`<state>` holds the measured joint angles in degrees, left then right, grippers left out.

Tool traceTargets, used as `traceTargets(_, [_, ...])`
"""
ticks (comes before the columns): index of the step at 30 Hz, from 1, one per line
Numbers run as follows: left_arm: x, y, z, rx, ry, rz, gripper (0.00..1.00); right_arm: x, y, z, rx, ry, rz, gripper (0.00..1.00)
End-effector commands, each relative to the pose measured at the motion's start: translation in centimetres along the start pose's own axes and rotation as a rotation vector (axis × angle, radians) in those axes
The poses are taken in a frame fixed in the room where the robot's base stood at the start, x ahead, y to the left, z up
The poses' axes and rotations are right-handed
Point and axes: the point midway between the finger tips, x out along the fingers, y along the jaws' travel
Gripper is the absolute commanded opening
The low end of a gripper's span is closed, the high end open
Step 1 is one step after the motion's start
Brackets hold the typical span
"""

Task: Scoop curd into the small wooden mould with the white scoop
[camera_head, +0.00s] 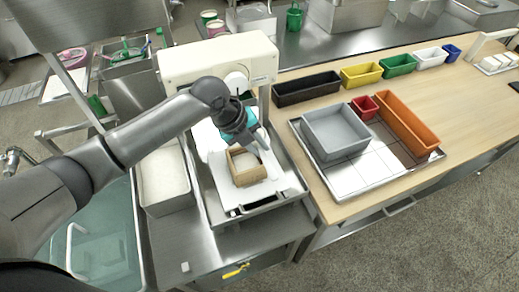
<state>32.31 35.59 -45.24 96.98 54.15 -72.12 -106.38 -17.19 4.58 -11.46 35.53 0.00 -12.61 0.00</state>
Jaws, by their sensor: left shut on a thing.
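The small wooden mould (249,178) stands on a white sheet in a metal tray, below the cream machine. Some pale material shows inside it. My left gripper (250,142) is just above the mould's far side and points down. It is shut on the white scoop (263,139), of which only a small pale part shows beside the fingers. The scoop's bowl is mostly hidden, so I cannot tell whether it holds curd. A grey rectangular tub (153,209) left of the mould is filled with white curd (164,174). My right gripper is not in view.
The cream machine (218,58) stands right behind the mould. On the wooden table (320,188) at right are a grey bin (336,131), an orange bin (408,122) and several coloured bins. A water-filled basin (104,235) lies at left. The steel counter in front is mostly clear.

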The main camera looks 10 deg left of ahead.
Motion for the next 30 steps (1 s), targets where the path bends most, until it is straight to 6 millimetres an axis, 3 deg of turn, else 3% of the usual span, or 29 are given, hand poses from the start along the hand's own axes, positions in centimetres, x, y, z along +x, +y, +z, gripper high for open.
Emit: traceTargets(30, [-0.9,0.9,0.0,0.003,-0.002,-0.433,0.00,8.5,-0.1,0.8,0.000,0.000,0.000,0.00])
